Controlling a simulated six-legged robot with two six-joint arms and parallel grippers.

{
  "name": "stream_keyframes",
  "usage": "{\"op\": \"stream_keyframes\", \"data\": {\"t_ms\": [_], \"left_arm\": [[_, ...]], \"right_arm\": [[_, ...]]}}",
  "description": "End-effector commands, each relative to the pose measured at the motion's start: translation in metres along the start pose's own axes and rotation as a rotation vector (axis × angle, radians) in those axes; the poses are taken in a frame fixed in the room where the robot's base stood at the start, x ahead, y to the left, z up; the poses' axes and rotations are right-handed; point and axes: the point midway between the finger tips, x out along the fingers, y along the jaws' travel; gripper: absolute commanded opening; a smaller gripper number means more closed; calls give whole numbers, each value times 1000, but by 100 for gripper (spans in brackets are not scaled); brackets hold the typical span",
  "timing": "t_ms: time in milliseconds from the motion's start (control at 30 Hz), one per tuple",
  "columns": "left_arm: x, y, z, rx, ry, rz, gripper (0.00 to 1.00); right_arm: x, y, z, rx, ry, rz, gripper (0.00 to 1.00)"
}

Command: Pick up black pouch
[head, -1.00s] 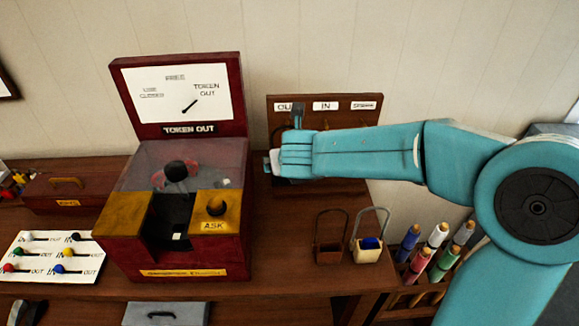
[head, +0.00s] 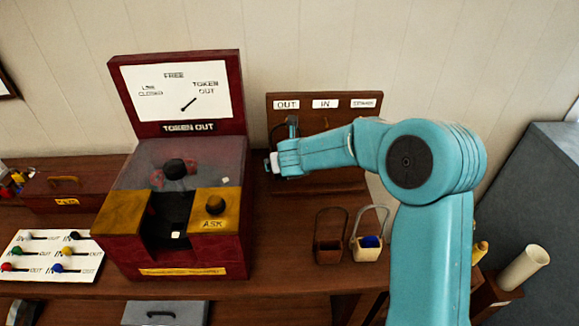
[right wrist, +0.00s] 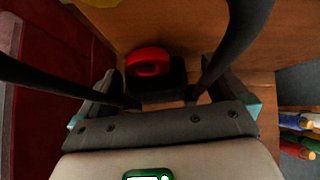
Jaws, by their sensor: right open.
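The black pouch (right wrist: 178,86) shows in the right wrist view, with a red round thing (right wrist: 148,61) inside or at its mouth. Dark bars, which look like its handle, run from its sides towards the camera. My right gripper (right wrist: 160,92) is open, its fingers on either side of the pouch; I cannot tell whether they touch it. In the head view my right gripper (head: 272,163) is at the back of the bench in front of the labelled board. My left gripper is not in view.
The dark red token machine (head: 175,255) stands close left of the gripper. A brown pouch (head: 329,250) and a cream pouch (head: 366,254) with blue inside stand at the front right. The board (head: 350,130) rises behind. Coloured rolls (right wrist: 300,122) lie at the right.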

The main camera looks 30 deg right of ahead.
Motion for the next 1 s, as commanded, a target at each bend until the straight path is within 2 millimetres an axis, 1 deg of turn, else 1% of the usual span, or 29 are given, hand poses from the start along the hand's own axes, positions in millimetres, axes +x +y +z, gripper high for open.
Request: {"op": "stream_keyframes", "data": {"t_ms": [100,133,167,200,267,300,333,367,567,700,1000], "left_arm": [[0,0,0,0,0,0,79],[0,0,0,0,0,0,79],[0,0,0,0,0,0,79],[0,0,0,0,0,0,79],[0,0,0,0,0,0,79],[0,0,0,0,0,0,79],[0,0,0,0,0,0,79],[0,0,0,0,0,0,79],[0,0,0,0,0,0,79],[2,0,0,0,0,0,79],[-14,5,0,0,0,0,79]], "right_arm": [[0,0,0,0,1,0,100],[0,0,0,0,1,0,94],[0,0,0,0,1,0,84],[0,0,0,0,1,0,71],[0,0,-1,0,1,0,51],[0,0,-1,-1,1,0,49],[-1,0,0,0,-1,0,49],[-1,0,0,0,-1,0,43],[-2,0,1,0,-1,0,43],[-10,0,4,1,-3,0,43],[-40,-4,34,1,-3,0,43]]}}
